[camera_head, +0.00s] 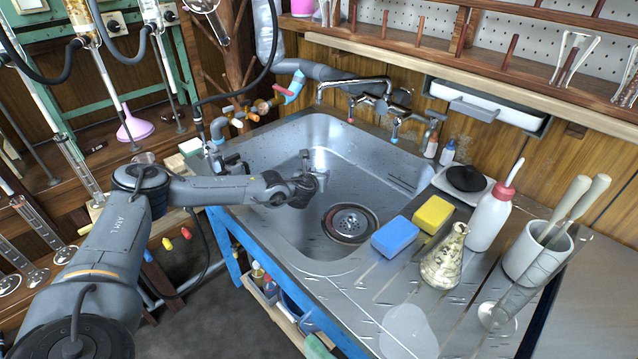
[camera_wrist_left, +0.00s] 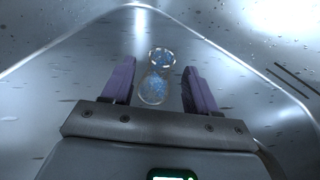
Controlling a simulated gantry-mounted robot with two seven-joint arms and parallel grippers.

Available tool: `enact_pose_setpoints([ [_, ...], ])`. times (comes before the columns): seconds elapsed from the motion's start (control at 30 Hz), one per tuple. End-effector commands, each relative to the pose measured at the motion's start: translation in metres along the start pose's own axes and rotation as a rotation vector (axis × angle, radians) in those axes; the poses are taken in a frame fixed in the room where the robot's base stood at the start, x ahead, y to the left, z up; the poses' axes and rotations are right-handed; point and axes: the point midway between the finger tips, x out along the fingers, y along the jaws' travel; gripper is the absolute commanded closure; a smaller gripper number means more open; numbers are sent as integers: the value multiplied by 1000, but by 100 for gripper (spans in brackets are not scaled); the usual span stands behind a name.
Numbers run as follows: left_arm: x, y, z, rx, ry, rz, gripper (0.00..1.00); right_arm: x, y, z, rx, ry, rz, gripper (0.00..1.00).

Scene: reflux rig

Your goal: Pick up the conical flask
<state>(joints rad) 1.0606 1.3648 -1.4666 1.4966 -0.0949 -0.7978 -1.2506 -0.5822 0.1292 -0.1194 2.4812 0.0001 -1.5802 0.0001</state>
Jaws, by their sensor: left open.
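My left gripper (camera_head: 315,170) reaches over the sink basin from the left. In the left wrist view its two purple fingers (camera_wrist_left: 158,86) are open and apart. A clear glass vessel with a round rim and bluish glints (camera_wrist_left: 155,88) shows between and beyond the fingers; I cannot tell whether they touch it or its exact shape. In the head view it is mostly lost in glare and behind the gripper. A conical flask with a yellowish, mottled look (camera_head: 443,262) stands upright on the drainboard at right, well away from the gripper. My right gripper is not in view.
The metal sink (camera_head: 375,150) has a drain (camera_head: 350,222) and a tap (camera_head: 352,84) behind. A blue sponge (camera_head: 395,237), yellow sponge (camera_head: 433,214), white bottle (camera_head: 489,218) and white pot (camera_head: 527,262) crowd the drainboard. Racks of glassware stand at left.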

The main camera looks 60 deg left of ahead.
Motion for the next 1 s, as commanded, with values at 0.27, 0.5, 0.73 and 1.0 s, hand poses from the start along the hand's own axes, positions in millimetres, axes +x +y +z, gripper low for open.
enact_pose_setpoints([
  [0.27, 33, 0, 0, -2, -2, 1, 41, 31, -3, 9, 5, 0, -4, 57],
  [0.5, 47, 1, 4, -2, -1, 2, 41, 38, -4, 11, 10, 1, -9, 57],
  [0.73, 47, 1, 4, -1, 0, 1, 43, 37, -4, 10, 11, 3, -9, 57],
  [1.0, 47, 1, 4, -1, -1, 1, 84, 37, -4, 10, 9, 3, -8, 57],
])
